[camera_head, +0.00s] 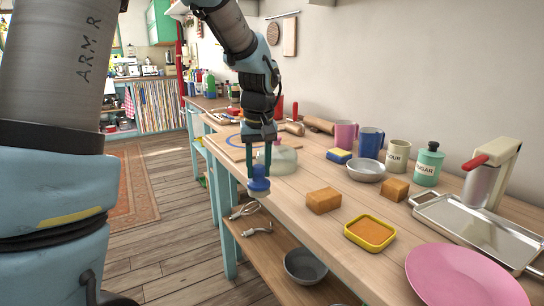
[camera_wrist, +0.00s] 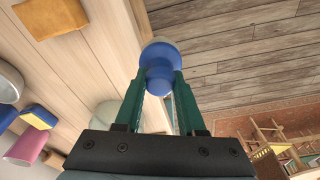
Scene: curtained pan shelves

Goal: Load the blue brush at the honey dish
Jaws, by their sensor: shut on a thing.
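The blue brush (camera_head: 259,187) is held knob-like in my gripper (camera_head: 259,168), its wide round end pointing down. In the wrist view the brush (camera_wrist: 160,58) sits between the two green fingertips (camera_wrist: 160,86), which are shut on its narrow part. The brush hangs in the air by the table's left edge, touching nothing else that I can see. The honey dish (camera_head: 368,246), a shallow yellow square dish with an orange filling, lies on the table to the right of and apart from the brush. It does not show in the wrist view.
Two orange-brown blocks (camera_head: 323,201) (camera_head: 395,189) lie near the dish. A pink plate (camera_head: 463,280) and a metal tray (camera_head: 500,245) are to the right. A grey bowl (camera_head: 366,172), mugs (camera_head: 370,141) and a pale green domed thing (camera_head: 283,160) stand behind. A lower shelf holds another bowl (camera_head: 305,267).

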